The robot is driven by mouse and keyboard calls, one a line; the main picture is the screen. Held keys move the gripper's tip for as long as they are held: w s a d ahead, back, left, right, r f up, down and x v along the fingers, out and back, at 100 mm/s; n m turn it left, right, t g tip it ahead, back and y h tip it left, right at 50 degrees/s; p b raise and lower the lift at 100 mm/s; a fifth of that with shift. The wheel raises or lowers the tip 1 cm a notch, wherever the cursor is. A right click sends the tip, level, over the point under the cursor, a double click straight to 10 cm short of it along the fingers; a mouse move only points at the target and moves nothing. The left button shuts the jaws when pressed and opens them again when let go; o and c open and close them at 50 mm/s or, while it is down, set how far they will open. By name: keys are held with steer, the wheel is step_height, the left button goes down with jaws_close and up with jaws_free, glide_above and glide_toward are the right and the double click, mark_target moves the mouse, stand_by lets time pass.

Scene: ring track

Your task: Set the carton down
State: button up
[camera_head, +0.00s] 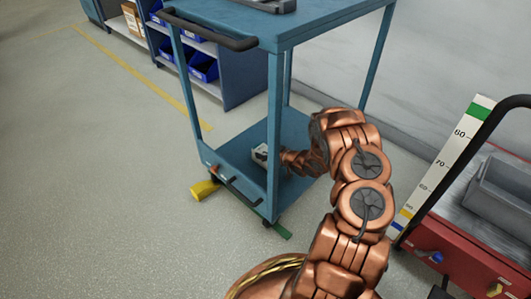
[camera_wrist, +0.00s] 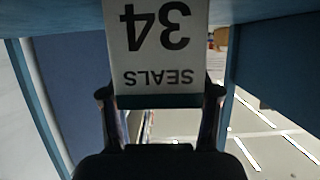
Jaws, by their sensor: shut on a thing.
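The carton (camera_wrist: 158,60) is white with an upside-down black "34" and "SEALS" on its face in the wrist view. My gripper (camera_wrist: 160,95) is shut on it, a finger at each side. In the head view a small pale part of the carton (camera_head: 261,154) shows at the end of my arm, behind the front post of the blue cart (camera_head: 275,130). My gripper and the carton are at the cart's lower shelf (camera_head: 240,155), under its top. I cannot tell whether the carton touches the shelf.
A dark grey thing (camera_head: 268,5) lies on the cart's top. A yellow block (camera_head: 204,190) is on the floor by the cart's left corner. A red cart (camera_head: 460,245) with a grey bin (camera_head: 503,190) stands at right. Blue bins (camera_head: 203,68) are on shelving behind. Floor at left is clear.

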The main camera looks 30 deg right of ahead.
steer(key=o, duration=1.2)
steer(key=shift+o, duration=0.2)
steer(key=shift+s+r, duration=0.2)
steer(key=p+v, duration=0.4)
steer(key=v, duration=0.7)
steer(key=shift+s, duration=0.25)
steer(key=shift+d, duration=0.1)
